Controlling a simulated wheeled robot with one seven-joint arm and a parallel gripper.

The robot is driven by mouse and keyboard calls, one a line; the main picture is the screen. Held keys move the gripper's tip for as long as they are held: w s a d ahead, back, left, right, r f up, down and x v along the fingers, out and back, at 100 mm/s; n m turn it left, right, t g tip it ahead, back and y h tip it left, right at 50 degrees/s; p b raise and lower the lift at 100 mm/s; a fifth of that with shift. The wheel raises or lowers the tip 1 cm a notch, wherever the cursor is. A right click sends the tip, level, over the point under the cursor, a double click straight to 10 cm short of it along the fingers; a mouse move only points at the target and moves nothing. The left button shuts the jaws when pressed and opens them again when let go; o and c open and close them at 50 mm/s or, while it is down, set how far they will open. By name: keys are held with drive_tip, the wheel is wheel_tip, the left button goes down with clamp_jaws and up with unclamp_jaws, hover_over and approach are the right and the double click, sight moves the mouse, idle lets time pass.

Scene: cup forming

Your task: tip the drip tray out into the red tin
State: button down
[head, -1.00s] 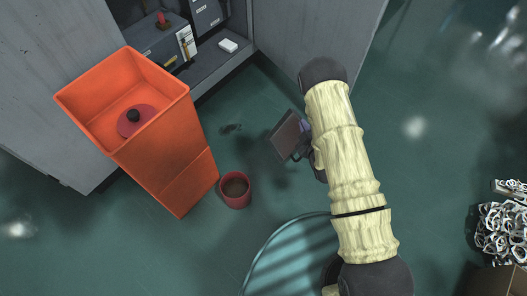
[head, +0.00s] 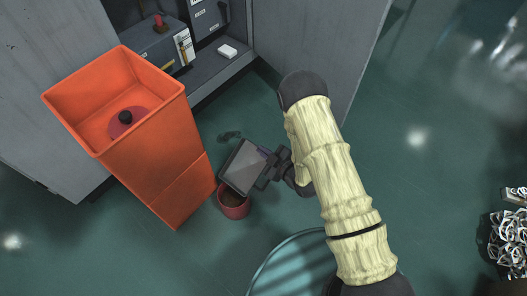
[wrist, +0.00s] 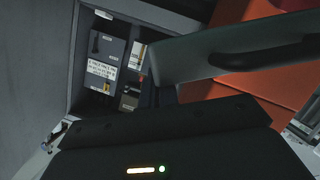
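The drip tray (head: 241,168) is a dark, shallow rectangular pan, held tilted in the head view. My gripper (head: 270,170) is shut on its right side. The tray's lower corner overlaps the far rim of the red tin (head: 234,210), which stands on the floor with brown contents partly showing. Whether the tray touches the tin, or anything is pouring, I cannot tell. In the wrist view the tray (wrist: 235,48) shows as a grey panel with a dark patch, just beyond my gripper's fingers (wrist: 163,93). The tin is not visible there.
A tall orange bin (head: 150,150) with a red, black-knobbed thing inside stands close left of the tin. A grey cabinet (head: 190,60) with boxes is behind. A heap of metal scraps (head: 508,245) lies far right.

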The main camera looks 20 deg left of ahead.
drive_tip(key=f+m, duration=0.1)
drive_tip(key=w+f+m+g+b, duration=0.1)
drive_tip(key=w+f+m+b, duration=0.1)
drive_tip(key=shift+d+f+g, duration=0.35)
drive_tip(key=shift+d+g, duration=0.05)
drive_tip(key=shift+w+d+f+m+g+y+b, duration=0.15)
drive_tip(key=shift+w+f+m+g+y+b, duration=0.3)
drive_tip(key=shift+f+m+b, duration=0.3)
drive_tip(key=shift+r, duration=0.2)
